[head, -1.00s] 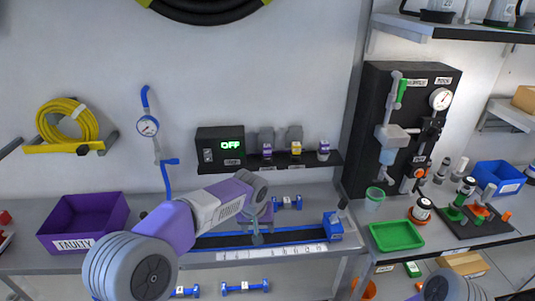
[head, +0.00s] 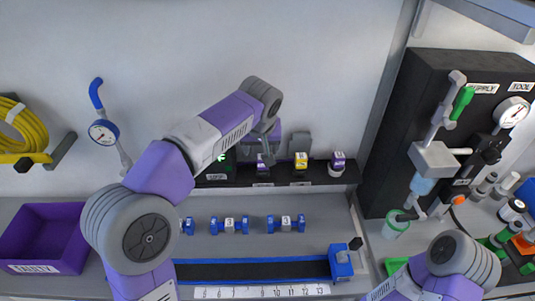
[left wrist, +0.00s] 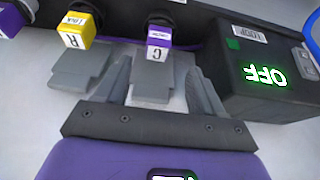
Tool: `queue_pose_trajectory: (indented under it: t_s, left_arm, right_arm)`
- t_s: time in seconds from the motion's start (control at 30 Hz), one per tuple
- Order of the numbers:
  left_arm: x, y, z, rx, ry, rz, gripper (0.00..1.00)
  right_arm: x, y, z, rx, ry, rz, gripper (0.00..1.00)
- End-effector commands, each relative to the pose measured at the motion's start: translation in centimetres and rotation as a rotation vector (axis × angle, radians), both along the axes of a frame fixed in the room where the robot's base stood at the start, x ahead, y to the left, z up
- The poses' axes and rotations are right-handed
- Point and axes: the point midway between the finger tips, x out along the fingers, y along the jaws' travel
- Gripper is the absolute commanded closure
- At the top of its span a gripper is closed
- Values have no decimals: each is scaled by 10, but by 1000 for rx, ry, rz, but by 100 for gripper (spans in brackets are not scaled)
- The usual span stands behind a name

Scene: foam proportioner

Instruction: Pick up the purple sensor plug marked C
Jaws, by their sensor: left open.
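The purple sensor plug marked C (left wrist: 158,45) sits on the shelf at the back wall, with a white label. In the head view the plug (head: 262,160) is partly hidden behind my left gripper (head: 266,138). In the left wrist view my left gripper (left wrist: 160,80) is open and empty. Its two fingers point at the plug from either side, and the plug appears just beyond the fingertips. I cannot tell whether they touch it. My right gripper is out of view; only part of my right arm shows at lower right in the head view.
A yellow plug marked R (left wrist: 77,25) stands beside C, with another purple plug (head: 338,160) farther right. The black box with a green OFF display (left wrist: 250,65) stands close on the other side. Blue-ended pieces (head: 286,223) lie on the bench below.

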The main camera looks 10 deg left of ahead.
Motion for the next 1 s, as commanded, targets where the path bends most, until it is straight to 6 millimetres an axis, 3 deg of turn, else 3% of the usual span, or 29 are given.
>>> queue_pose_trajectory:
  t_s: [0.53,0.8,1.0]
  left_arm:
    - [23,1,-64,2,5,0,32]
    - [26,1,-67,1,1,0,32]
    - [25,1,-66,1,1,0,63]
  right_arm:
    - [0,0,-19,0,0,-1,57]
    - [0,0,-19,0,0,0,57]
    - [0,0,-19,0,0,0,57]
